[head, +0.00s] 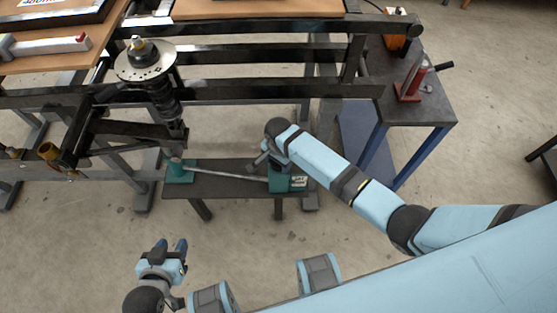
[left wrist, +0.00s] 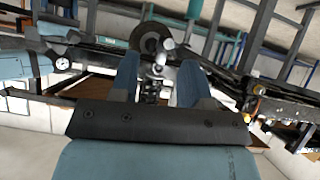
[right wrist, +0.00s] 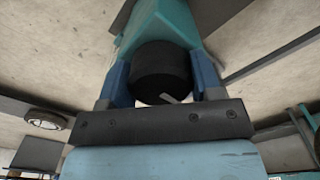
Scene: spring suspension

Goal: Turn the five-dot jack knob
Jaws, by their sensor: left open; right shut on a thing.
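A black round knob (right wrist: 160,68) with one white mark sits on the end of a teal jack body (right wrist: 165,20) in the right wrist view. My right gripper (right wrist: 162,82) is shut on the knob, one blue finger on each side. In the head view my right gripper (head: 264,160) is at the right end of the low dark bench, beside the teal jack (head: 287,183) with a small white label. The knob is hidden there by the gripper, and I cannot make out any dots. My left gripper (head: 172,250) is open and empty, in front of the bench, apart from everything.
The low bench (head: 225,190) carries a thin rod and a teal block (head: 178,172) at its left end. A black frame with a spring strut (head: 165,98) stands behind. A tool trolley (head: 430,110) is at right. The floor in front is clear.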

